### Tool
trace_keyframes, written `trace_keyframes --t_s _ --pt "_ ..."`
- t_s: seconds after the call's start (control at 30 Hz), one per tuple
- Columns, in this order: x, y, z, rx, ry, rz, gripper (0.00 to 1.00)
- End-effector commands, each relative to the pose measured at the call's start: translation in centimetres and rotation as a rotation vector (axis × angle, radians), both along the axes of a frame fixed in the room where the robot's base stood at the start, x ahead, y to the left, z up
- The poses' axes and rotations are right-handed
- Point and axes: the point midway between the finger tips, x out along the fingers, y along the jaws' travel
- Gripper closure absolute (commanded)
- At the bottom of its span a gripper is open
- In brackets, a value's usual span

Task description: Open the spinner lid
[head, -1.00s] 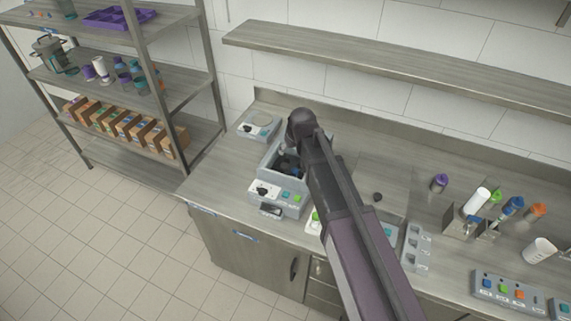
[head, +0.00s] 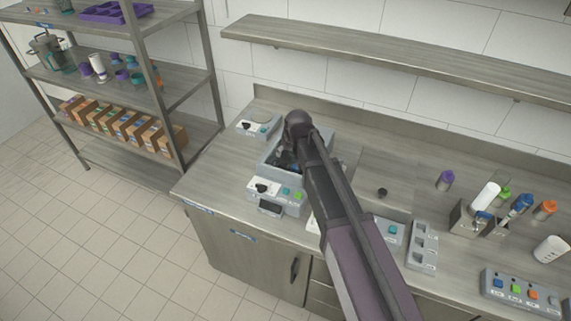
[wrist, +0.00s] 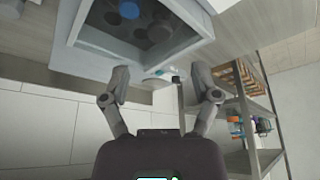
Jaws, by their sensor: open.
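The spinner (head: 277,206) is a grey box on the counter, with a dark knob, green and blue buttons and a dark display on its front. My arm covers its right part in the head view. In the wrist view the spinner's square rim (wrist: 182,54) is at the top. A blue round cap and dark round holes show inside; I cannot tell whether a clear lid covers them. My gripper (wrist: 160,84) is open, with its fingers apart and nothing clearly between them. In the head view it is mostly hidden by my arm, over the spinner.
A small device (head: 256,128) stands behind the spinner. A grey rack (head: 422,245), bottles and a button panel (head: 518,291) are to the right. A wall shelf (head: 400,55) runs above the counter. The counter left of the spinner is clear.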

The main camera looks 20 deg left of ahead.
Motion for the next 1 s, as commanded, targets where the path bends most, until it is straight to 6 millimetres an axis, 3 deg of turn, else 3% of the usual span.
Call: trace_keyframes --t_s 0.6,1.0 --pt "1.6 1.2 -5.0 0.0 0.0 -0.001 0.21" --pt "2.1 1.7 -6.6 0.0 0.0 -0.001 0.21"
